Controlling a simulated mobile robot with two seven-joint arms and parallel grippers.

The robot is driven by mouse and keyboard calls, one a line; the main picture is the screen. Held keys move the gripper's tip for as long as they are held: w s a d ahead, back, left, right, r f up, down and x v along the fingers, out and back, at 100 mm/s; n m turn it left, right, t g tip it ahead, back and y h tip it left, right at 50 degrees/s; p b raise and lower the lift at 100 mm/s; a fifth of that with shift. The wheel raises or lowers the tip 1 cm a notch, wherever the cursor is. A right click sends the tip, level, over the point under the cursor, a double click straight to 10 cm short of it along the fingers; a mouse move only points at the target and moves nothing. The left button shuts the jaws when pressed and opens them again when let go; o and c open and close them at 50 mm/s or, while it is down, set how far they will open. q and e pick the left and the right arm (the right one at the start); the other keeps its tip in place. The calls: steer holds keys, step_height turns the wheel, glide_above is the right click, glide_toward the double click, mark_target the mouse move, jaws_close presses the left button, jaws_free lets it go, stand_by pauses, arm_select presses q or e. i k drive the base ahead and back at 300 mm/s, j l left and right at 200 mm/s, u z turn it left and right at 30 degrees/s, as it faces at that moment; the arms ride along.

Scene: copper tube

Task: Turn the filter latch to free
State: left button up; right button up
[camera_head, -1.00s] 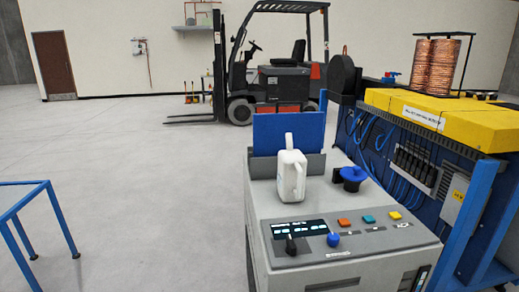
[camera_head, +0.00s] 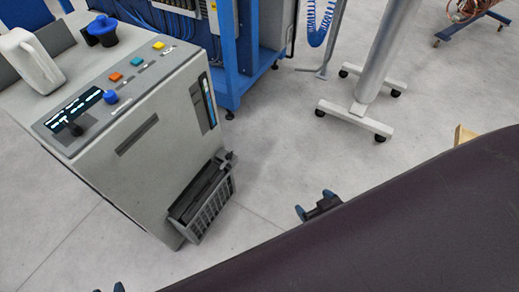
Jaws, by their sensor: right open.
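The grey cabinet (camera_head: 130,160) stands at the left. A dark slatted filter panel (camera_head: 206,208) sits low on its right-hand side and leans outward. A small dark latch-like part (camera_head: 226,160) is at the panel's upper right corner; its exact angle is too small to tell. My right gripper (camera_head: 313,204) is open and empty, with blue fingertips, to the right of the panel and clear of it. Most of its arm is hidden. Only a blue tip of what seems to be my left gripper (camera_head: 118,287) shows at the bottom edge, so its jaws cannot be judged.
A white jug (camera_head: 32,62) and a blue knob (camera_head: 102,26) are on the cabinet top. A blue-framed bench (camera_head: 232,92) stands behind. A white wheeled stand (camera_head: 355,115) is at the back right. Grey floor between the panel and my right gripper is clear.

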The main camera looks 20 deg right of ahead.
mark_target(228, 157)
steer(key=z, duration=0.35)
steer(key=i+l+z, duration=0.25)
steer(key=z, duration=0.15)
steer(key=i+l+z, duration=0.1)
steer(key=i+z, duration=0.25)
steer(key=i, duration=0.1)
